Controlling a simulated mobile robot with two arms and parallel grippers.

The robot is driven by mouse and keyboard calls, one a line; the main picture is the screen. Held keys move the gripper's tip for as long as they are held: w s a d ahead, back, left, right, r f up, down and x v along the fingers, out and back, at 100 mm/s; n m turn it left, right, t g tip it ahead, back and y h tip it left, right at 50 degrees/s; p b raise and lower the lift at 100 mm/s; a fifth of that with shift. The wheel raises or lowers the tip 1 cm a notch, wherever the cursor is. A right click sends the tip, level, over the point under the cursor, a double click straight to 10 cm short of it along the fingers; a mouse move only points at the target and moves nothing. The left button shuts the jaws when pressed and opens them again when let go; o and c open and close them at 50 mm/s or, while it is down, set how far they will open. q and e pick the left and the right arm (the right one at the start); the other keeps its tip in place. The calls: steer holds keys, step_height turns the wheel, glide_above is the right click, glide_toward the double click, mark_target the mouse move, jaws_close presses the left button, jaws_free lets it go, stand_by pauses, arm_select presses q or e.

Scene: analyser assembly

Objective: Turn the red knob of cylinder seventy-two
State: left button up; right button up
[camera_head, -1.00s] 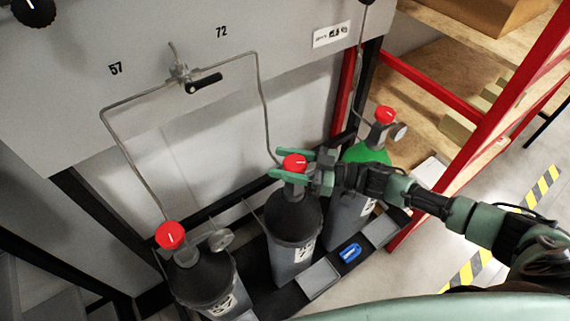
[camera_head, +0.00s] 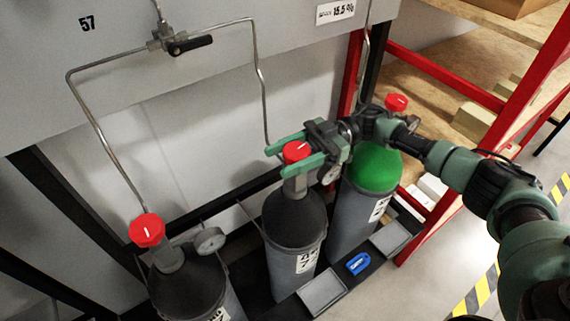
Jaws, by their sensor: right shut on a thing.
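The middle gas cylinder (camera_head: 293,225) is grey with a black shoulder and a red knob (camera_head: 296,151) on top. Its label is turned and only partly readable. The 72 mark on the panel, above the pipe leading to this cylinder, is out of view now. My right gripper (camera_head: 292,157) reaches in from the right with its green fingers on either side of the red knob, shut on it. A gauge (camera_head: 331,174) on this cylinder is partly hidden behind the gripper. My left gripper is not in view.
The left cylinder (camera_head: 190,280) has its own red knob (camera_head: 147,230) and gauge. A green-topped cylinder (camera_head: 370,170) stands at the right, partly behind my arm. A black-handled valve (camera_head: 190,45) joins thin pipes. A red-framed shelf (camera_head: 445,75) borders the right.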

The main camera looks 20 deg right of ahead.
steer(key=shift+n+g, duration=0.3)
steer(key=shift+g, duration=0.1)
steer(key=shift+s, duration=0.1)
steer(key=o, duration=1.4)
steer(key=shift+a, duration=0.1)
steer(key=shift+c, duration=0.2)
steer(key=shift+r, duration=0.1)
step_height(320, 180, up, 20)
steer(key=b, duration=0.1)
